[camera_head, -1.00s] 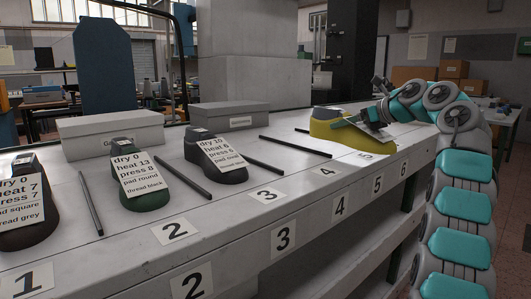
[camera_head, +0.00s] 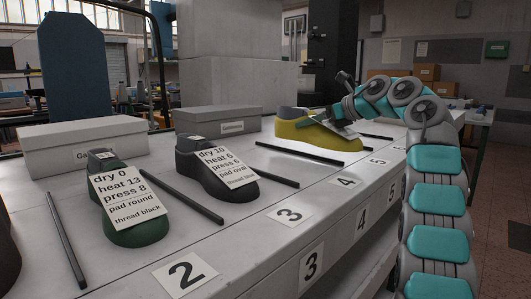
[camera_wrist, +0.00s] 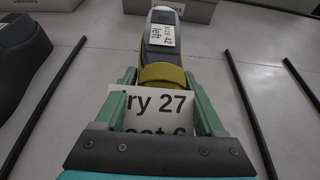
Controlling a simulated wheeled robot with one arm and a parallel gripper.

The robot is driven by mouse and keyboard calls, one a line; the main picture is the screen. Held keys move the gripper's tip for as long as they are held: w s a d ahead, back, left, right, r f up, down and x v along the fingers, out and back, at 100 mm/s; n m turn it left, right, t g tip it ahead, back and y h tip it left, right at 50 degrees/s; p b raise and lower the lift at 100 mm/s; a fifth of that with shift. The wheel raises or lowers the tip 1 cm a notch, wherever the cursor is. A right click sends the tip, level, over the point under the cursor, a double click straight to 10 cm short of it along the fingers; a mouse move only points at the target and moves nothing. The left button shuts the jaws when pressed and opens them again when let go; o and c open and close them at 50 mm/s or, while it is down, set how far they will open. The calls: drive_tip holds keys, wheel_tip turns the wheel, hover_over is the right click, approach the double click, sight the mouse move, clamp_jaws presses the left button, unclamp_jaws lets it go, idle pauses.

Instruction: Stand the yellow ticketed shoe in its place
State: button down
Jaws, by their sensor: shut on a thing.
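The yellow shoe (camera_head: 300,134) is in the head view above the right part of the bench, near the cards 4 and 5. My gripper (camera_head: 338,123) is shut on it. In the wrist view the gripper (camera_wrist: 160,108) has a finger on each side of the yellow shoe (camera_wrist: 161,75). A white ticket (camera_wrist: 152,108) reading "dry 27" lies between the fingers, its lower lines partly hidden. The shoe's grey top bears a small label with "42 left". The shoe looks level. I cannot tell whether its sole touches the bench or which place it is over.
Dark rods divide the bench; one (camera_head: 305,146) runs just in front of the yellow shoe. A black shoe (camera_head: 195,165) and a green shoe (camera_head: 125,232) stand to the left with tickets. Grey boxes (camera_head: 215,122) stand behind. Number cards such as 4 (camera_head: 346,182) mark the front edge.

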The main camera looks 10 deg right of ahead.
drive_tip(key=a+b, duration=0.1)
drive_tip(key=a, duration=0.3)
drive_tip(key=a+b, duration=0.1)
drive_tip(key=a, duration=0.3)
drive_tip(key=a+f+b, duration=0.1)
drive_tip(key=a+b, duration=0.1)
drive_tip(key=a, duration=0.2)
drive_tip(key=shift+s+a, duration=0.3)
drive_tip(key=shift+a, duration=0.1)
drive_tip(key=shift+f+b, duration=0.95)
drive_tip(key=shift+f, duration=0.85)
unclamp_jaws()
drive_tip(key=v, duration=1.2)
drive_tip(key=shift+b, duration=0.3)
drive_tip(key=shift+d, duration=0.1)
